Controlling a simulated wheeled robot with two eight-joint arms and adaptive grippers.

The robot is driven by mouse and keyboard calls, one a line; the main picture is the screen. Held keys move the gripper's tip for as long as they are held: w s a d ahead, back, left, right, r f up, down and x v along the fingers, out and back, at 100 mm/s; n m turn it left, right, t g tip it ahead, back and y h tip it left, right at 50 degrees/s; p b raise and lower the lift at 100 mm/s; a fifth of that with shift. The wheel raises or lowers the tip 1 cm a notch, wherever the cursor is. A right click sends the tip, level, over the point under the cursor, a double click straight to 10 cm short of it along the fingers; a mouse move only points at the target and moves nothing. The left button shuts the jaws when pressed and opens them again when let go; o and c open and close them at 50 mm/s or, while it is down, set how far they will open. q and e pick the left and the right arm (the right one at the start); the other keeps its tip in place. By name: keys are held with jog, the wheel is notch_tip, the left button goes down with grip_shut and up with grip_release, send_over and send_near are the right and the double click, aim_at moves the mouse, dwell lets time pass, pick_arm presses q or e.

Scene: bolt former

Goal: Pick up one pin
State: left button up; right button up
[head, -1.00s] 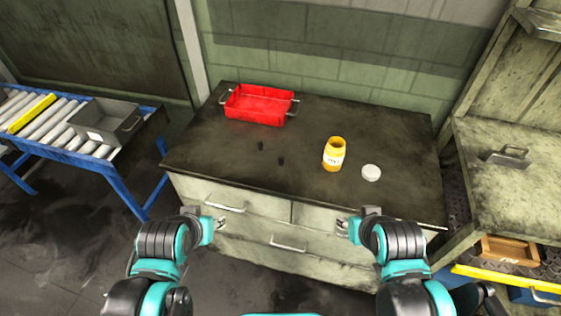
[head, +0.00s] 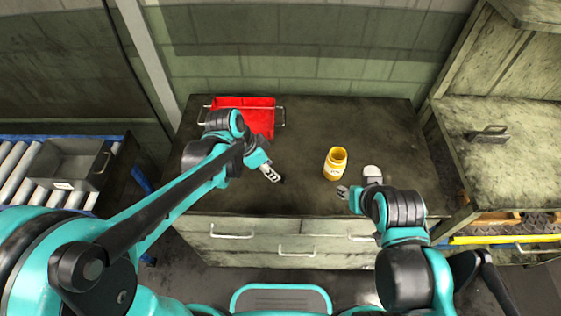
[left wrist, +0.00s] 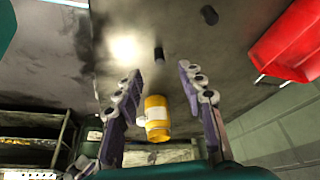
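Two small dark pins lie on the dark worktop. In the left wrist view one pin (left wrist: 158,54) shows just beyond and between my fingertips, and the other pin (left wrist: 209,15) is farther up and right. In the head view a dark spot that may be a pin (head: 283,181) shows beside the fingertips; my left arm hides the rest of that area. My left gripper (head: 270,174) is over the worktop, and its spread, empty fingers show in the left wrist view (left wrist: 155,78). My right gripper (head: 343,191) is near the worktop's front, its finger opening unclear.
A yellow jar (head: 336,164) stands open on the worktop (head: 310,120), with a white lid (head: 372,173) to its right, close to my right gripper. A red tray (head: 258,119) lies behind my left arm. A grey bin (head: 72,165) sits on the roller conveyor at left.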

aim_at(282, 178)
pick_arm(q)
jog(key=d+f, duration=0.1)
jog(key=w+d+f+m+b, duration=0.1)
jog(key=shift+f, duration=0.35)
jog(key=b+x, duration=0.3)
jog(key=x, duration=0.2)
jog(key=shift+s+f, duration=0.1)
jog(key=shift+f, duration=0.2)
jog(key=shift+a+r, duration=0.1)
jog(key=shift+r, duration=0.05)
jog(key=shift+c, duration=0.2)
grip_shut()
